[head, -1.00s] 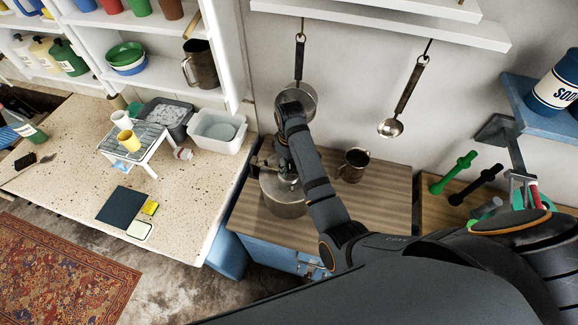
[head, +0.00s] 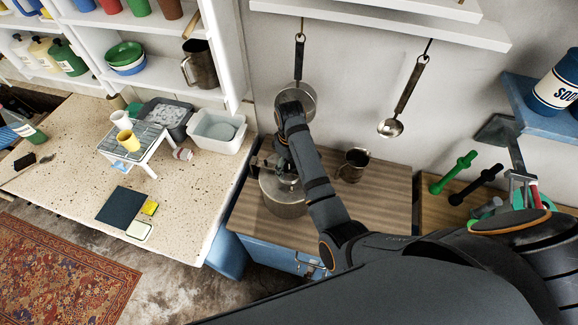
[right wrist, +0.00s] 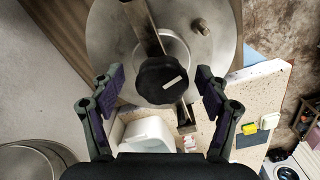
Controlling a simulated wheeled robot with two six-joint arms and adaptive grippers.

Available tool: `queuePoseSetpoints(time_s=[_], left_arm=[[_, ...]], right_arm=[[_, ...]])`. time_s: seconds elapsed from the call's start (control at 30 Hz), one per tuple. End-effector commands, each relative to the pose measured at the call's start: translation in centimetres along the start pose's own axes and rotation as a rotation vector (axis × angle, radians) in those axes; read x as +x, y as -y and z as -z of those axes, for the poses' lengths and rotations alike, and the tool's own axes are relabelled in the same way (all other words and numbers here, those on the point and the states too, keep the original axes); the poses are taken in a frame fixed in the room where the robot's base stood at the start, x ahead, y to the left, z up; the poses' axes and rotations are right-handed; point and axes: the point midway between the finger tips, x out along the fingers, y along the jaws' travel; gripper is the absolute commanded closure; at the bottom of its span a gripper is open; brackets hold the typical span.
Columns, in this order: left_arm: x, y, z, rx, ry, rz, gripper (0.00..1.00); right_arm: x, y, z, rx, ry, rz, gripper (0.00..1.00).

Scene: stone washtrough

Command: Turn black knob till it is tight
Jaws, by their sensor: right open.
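The black knob (right wrist: 166,84), with a white mark on its top, sits over a metal bar across the lid of the steel pot (right wrist: 108,40) in the right wrist view. My right gripper (right wrist: 159,76) is open, one finger on each side of the knob, with visible gaps to it in the picture. In the head view the pot (head: 284,204) stands on the wooden worktop, and my right gripper (head: 281,178) is over its lid. The knob is hidden there by the gripper and arm. My left gripper is not in view.
A metal mug (head: 354,165) stands right of the pot on the wooden worktop (head: 385,195). A ladle (head: 391,127) and a pan (head: 299,92) hang on the wall behind. The speckled counter at left holds a white tub (head: 220,130) and a small rack (head: 140,143).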

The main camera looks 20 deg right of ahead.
Motion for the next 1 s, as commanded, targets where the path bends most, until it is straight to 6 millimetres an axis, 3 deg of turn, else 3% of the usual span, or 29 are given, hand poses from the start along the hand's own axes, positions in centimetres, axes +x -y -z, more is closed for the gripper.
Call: queuePoseSetpoints(time_s=[0.6, 0.73, 1.0], left_arm=[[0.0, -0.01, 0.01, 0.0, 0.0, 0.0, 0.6], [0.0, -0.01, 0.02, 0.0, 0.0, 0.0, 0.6], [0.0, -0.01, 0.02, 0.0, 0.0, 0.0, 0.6]], right_arm=[[0.0, 0.01, 0.0, -1.238, 0.0, 0.0, 0.24], [0.0, 0.01, 0.0, -1.327, 0.0, 0.0, 0.24], [0.0, 0.01, 0.0, -1.329, 0.0, 0.0, 0.24]])
